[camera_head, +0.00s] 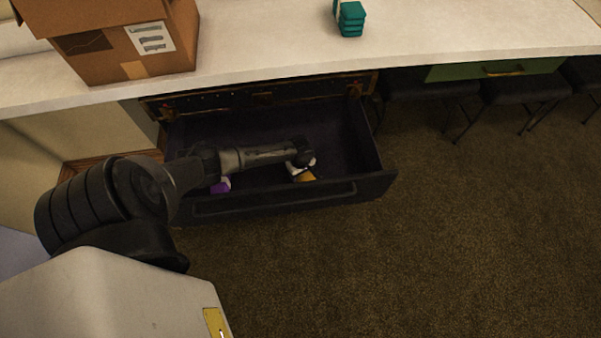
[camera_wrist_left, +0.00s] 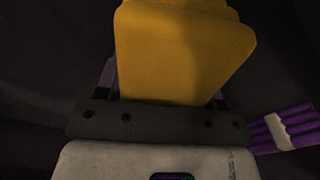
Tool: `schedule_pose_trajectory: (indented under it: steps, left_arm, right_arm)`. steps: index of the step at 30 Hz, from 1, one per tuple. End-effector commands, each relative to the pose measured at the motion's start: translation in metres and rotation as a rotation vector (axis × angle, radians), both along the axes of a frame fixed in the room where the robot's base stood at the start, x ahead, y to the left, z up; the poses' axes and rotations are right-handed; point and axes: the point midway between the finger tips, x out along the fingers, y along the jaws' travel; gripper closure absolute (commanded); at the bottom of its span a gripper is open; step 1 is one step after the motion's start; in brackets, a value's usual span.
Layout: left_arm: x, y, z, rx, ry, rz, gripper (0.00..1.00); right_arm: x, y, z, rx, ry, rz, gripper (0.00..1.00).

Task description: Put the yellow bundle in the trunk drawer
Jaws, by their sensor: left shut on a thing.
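The trunk drawer (camera_head: 345,133) is pulled open below the counter, dark inside. My left arm reaches in over it from the left. My left gripper (camera_head: 304,172) is inside the drawer's outline, near its front wall. It is shut on the yellow bundle (camera_head: 308,176), which is mostly hidden by the gripper in the head view. In the left wrist view the yellow bundle (camera_wrist_left: 180,55) fills the space between the fingers. I cannot tell whether the bundle touches the drawer floor. My right gripper is not in view.
A purple bundle (camera_head: 220,185) with a white band lies in the drawer at the left; it also shows in the left wrist view (camera_wrist_left: 283,130). A teal bundle (camera_head: 350,19) and a cardboard box (camera_head: 130,45) stand on the white counter (camera_head: 265,40). Dark stools (camera_head: 430,88) stand at the right.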

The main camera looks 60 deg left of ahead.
Motion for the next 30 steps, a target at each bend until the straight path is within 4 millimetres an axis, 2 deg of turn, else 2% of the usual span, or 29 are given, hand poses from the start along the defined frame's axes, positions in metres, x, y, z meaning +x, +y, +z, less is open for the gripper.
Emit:
schedule_pose_trajectory:
  steps: [7, 8, 15, 25, 30]
  left_arm:
    - [0.000, 0.000, -0.004, 0.000, -0.001, 0.000, 0.68]
    - [0.000, 0.000, -0.003, 0.000, 0.000, -0.001, 0.36]
    - [0.000, 0.000, -0.003, 0.000, 0.000, -0.001, 0.13]
    - [0.000, 0.001, 0.002, 0.001, 0.000, 0.000, 0.13]
    - [0.000, 0.000, 0.030, 0.000, -0.001, 0.000, 0.13]
  right_arm:
    - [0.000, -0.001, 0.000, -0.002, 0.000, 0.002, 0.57]
    - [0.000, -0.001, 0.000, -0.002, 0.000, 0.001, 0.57]
    - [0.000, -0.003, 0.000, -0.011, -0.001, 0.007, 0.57]
    - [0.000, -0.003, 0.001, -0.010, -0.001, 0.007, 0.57]
    - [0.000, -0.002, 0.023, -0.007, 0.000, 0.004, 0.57]
